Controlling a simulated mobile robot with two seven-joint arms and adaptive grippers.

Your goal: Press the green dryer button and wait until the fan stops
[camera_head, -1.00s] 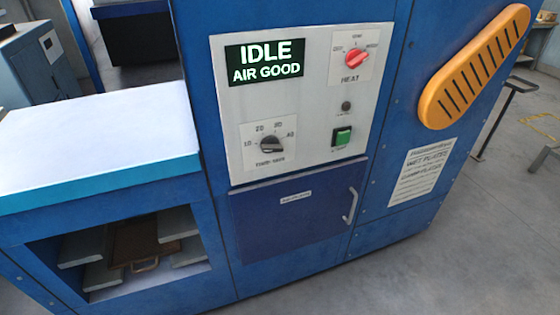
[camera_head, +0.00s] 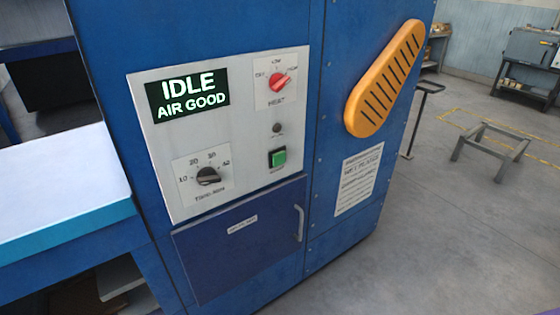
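The green button (camera_head: 278,158) sits in a dark square housing on the lower right of the white control panel (camera_head: 240,130). The display (camera_head: 187,100) at the panel's upper left reads "IDLE AIR GOOD". A small dark round indicator (camera_head: 276,128) is just above the green button and looks unlit. The red heat knob (camera_head: 280,80) is at the upper right of the panel. The black time knob (camera_head: 208,176) is at the lower left. The fan itself cannot be seen. Neither of my grippers is in view.
The blue dryer cabinet (camera_head: 330,120) has a lower door (camera_head: 240,240) with a metal handle (camera_head: 299,223). A yellow slotted vent cover (camera_head: 385,80) projects on the right. A white-topped counter (camera_head: 60,190) stands at left. Open floor and a low metal frame (camera_head: 490,142) lie at right.

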